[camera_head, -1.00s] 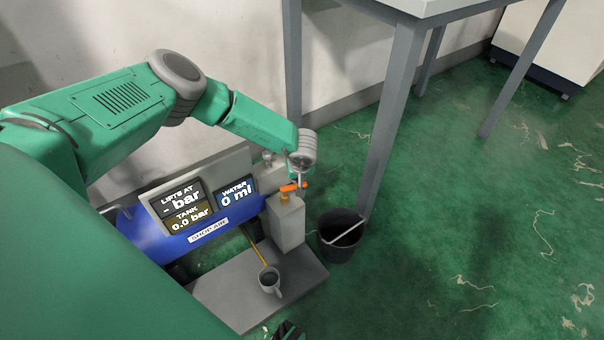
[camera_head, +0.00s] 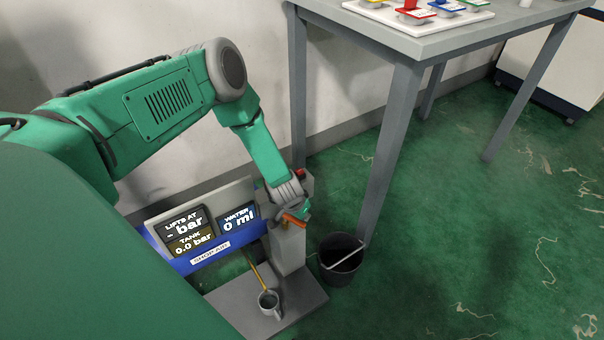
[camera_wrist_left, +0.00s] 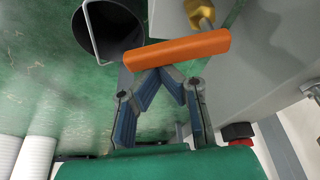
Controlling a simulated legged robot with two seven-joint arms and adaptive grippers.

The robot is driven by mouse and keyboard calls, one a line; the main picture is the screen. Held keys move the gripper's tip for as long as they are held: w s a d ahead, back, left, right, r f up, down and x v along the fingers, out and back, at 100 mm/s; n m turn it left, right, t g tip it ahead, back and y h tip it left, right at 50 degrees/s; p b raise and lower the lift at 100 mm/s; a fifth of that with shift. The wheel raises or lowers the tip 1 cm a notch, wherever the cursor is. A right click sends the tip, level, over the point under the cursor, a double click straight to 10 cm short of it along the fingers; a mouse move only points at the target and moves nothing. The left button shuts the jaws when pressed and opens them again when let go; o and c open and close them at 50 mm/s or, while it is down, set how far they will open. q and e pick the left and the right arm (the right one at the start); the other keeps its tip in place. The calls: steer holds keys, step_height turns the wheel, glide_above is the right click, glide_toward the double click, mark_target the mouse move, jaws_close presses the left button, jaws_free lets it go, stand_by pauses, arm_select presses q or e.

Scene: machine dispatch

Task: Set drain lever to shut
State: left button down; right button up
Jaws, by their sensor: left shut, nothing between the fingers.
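The drain lever is an orange bar (camera_head: 293,219) by the grey post of the blue machine. In the left wrist view the lever (camera_wrist_left: 178,49) lies across the picture, beside a brass fitting (camera_wrist_left: 201,14). My left gripper (camera_wrist_left: 160,72) is shut with nothing between its fingers. Its fingertips are right at the lever's near side; I cannot tell whether they touch it. In the head view my left gripper (camera_head: 303,212) is at the lever and partly hides it. My right gripper is not in view.
The machine's displays (camera_head: 190,230) read 0 ml and 0.0 bar. A grey mug (camera_head: 269,304) stands on the base plate (camera_head: 310,292). A black bucket (camera_head: 341,262) stands on the floor right of the post. A table leg (camera_head: 390,150) rises behind it. Open green floor lies right.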

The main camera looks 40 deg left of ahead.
arm_select(q)
steer(key=m, duration=0.1)
steer(key=s+m+h, duration=0.1)
steer(key=m, duration=0.1)
steer(key=shift+s+d, duration=0.2)
steer(key=shift+s, duration=0.2)
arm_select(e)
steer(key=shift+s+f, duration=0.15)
arm_select(q)
steer(key=shift+s, duration=0.15)
steer(key=shift+s+d, duration=0.1)
steer(key=shift+d, duration=0.1)
